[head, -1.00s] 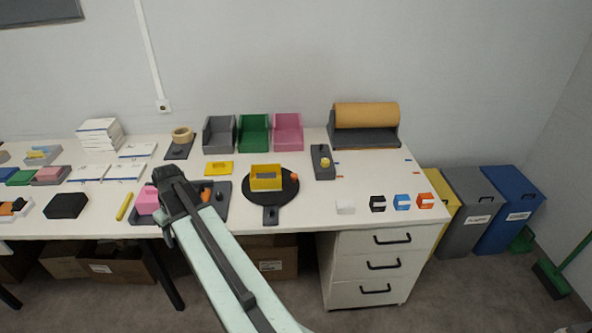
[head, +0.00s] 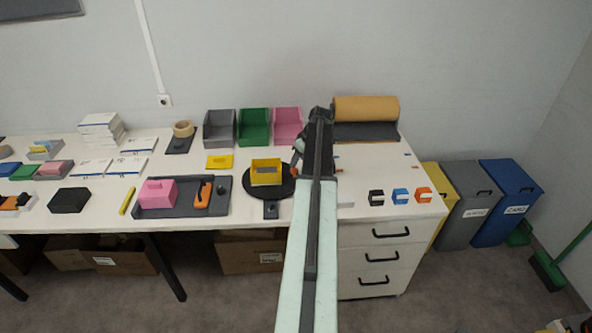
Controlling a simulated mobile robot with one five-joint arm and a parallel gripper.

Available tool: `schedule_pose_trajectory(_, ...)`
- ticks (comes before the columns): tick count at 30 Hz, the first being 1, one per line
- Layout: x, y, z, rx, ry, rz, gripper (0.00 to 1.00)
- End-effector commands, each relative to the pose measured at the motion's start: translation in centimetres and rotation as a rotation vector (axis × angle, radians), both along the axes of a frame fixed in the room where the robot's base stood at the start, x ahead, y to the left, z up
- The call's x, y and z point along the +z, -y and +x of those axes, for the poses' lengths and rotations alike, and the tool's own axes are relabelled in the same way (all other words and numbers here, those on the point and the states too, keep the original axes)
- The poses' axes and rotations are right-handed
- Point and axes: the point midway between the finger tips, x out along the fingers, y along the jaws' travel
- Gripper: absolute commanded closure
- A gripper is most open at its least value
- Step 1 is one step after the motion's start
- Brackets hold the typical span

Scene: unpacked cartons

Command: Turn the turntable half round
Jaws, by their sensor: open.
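The turntable is a round black disc (head: 257,190) near the table's front edge, with a small dark base piece (head: 271,210) at its front. A yellow open box (head: 266,173) stands on the disc. My gripper (head: 299,158) is at the disc's right rear, left of my arm's end. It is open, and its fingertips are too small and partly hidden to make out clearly. I cannot tell whether it touches the disc. My arm hides the table just right of the disc, and the orange knob on the disc's right side is not clearly visible.
Grey, green (head: 253,128) and pink bins stand behind. A brown roll (head: 365,110) is at the back right. A dark tray (head: 221,198) with a pink block and an orange-handled tool lies left of the turntable. Small coloured clips (head: 400,196) line the right front.

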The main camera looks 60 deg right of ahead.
Motion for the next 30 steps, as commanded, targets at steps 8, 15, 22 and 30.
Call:
schedule_pose_trajectory(8,-5.3,0.4,1.9,-0.001,-0.001,0.001,0.51)
schedule_pose_trajectory(15,-5.5,0.4,2.2,-0.001,-0.001,0.001,0.51)
schedule_pose_trajectory(22,-5.4,0.4,2.2,-0.002,-0.001,0.001,0.90)
schedule_pose_trajectory(30,-5.5,0.4,2.2,-0.002,-0.001,0.001,1.00)
